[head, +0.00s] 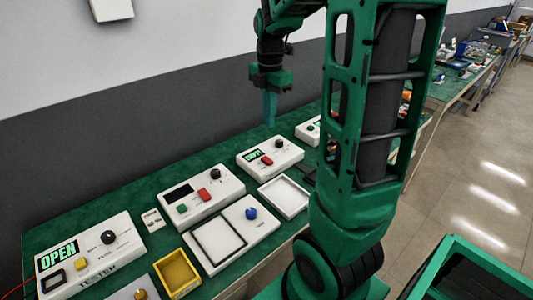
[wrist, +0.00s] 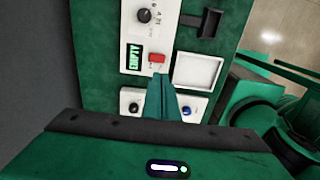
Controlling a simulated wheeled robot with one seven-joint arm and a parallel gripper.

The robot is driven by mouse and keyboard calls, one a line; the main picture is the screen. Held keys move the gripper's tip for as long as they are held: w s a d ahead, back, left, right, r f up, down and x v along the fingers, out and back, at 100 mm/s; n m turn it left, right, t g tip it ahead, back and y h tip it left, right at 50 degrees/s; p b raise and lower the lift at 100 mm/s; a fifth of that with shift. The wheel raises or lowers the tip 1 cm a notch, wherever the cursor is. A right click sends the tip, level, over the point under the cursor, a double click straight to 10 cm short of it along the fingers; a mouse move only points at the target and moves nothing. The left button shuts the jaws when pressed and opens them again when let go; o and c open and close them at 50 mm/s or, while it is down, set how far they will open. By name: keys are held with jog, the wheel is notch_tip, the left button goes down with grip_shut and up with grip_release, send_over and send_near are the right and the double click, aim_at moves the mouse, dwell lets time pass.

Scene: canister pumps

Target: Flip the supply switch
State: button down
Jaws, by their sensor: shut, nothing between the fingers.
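A white box (head: 285,150) has a lit green display, a red switch (head: 267,160) and a black knob. In the wrist view its display reads EMPTY, and the red switch (wrist: 157,58) is just past my fingertips. Another white box (head: 225,183) has a dark display, a green button and a red switch (head: 204,195). I cannot read which switch is labelled supply. My gripper (head: 270,122) is shut and empty, pointing down above the bench behind the EMPTY box in the head view. The shut fingers (wrist: 161,80) hide part of the bench between the two boxes.
A tester (head: 110,255) reading OPEN stands at the left. A yellow tray (head: 164,292), a panel with a blue knob (head: 250,214) and a white tray (head: 283,210) lie along the front. A black holder (wrist: 207,20) is beyond the white tray. The wall is behind.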

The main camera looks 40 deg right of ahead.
aim_at(269, 160)
notch_tip(269, 160, down, 14)
jog(key=shift+r, duration=0.25)
dwell(0.4)
